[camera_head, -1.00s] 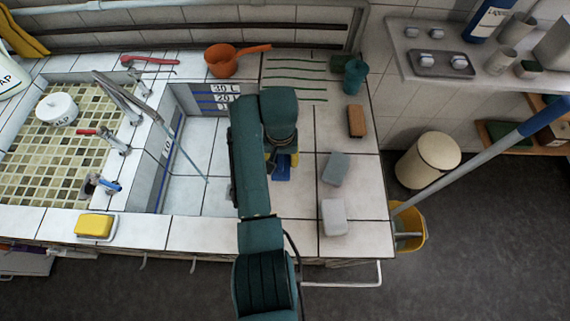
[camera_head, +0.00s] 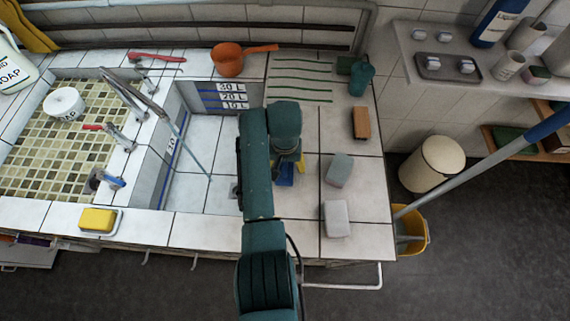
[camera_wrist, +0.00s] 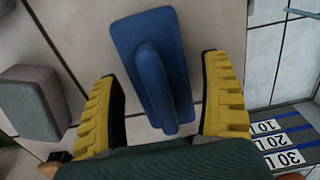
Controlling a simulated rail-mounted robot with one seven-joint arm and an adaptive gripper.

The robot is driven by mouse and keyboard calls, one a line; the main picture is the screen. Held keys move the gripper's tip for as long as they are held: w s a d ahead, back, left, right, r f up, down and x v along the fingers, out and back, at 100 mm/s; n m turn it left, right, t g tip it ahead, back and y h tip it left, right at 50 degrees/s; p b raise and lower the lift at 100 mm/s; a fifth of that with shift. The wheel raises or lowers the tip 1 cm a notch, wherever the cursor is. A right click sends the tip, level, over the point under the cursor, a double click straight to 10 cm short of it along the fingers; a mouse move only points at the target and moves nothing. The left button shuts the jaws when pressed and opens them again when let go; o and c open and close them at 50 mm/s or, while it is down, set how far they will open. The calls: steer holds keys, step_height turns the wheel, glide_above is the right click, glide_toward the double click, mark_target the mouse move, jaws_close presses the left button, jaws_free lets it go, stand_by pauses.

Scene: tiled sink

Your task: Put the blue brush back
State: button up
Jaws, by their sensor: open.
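The blue brush (camera_head: 286,175) lies on the white tiled counter, right of the sink basin. The wrist view shows it as a flat blue block with a raised handle (camera_wrist: 152,75) along its middle, turned up toward the camera. My gripper (camera_head: 288,160) is over the brush with its yellow fingers pointing down. In the wrist view my gripper (camera_wrist: 160,85) is open, with one finger on each side of the brush's handle end. A gap shows on both sides, so the fingers look apart from it. My wrist partly hides the brush in the head view.
Two grey blocks (camera_head: 339,170) (camera_head: 336,218) and a brown block (camera_head: 361,123) line the counter's right side. A teal cup (camera_head: 361,80) and green stripes (camera_head: 300,77) are behind. An orange dipper (camera_head: 228,62) stands at the back. The basin (camera_head: 200,145) drops away left.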

step_height(320, 180, up, 12)
steer(key=shift+b, duration=0.65)
steer(key=shift+w+r, duration=0.2)
steer(key=shift+w, duration=0.05)
steer(key=w+d+r+t, duration=0.2)
steer(key=r+t, duration=0.4)
steer(key=r, duration=0.2)
steer(key=w+d+r+t, duration=0.2)
steer(key=w+r+t, duration=0.1)
steer(key=r+t, duration=0.35)
steer(key=s+d+r+t, duration=0.2)
steer(key=s+r+t, duration=0.7)
steer(key=s+r, duration=0.8)
step_height(320, 180, up, 3)
steer(key=shift+d+f+t, duration=0.1)
steer(key=shift+d+t, duration=0.2)
steer(key=shift+t, duration=0.05)
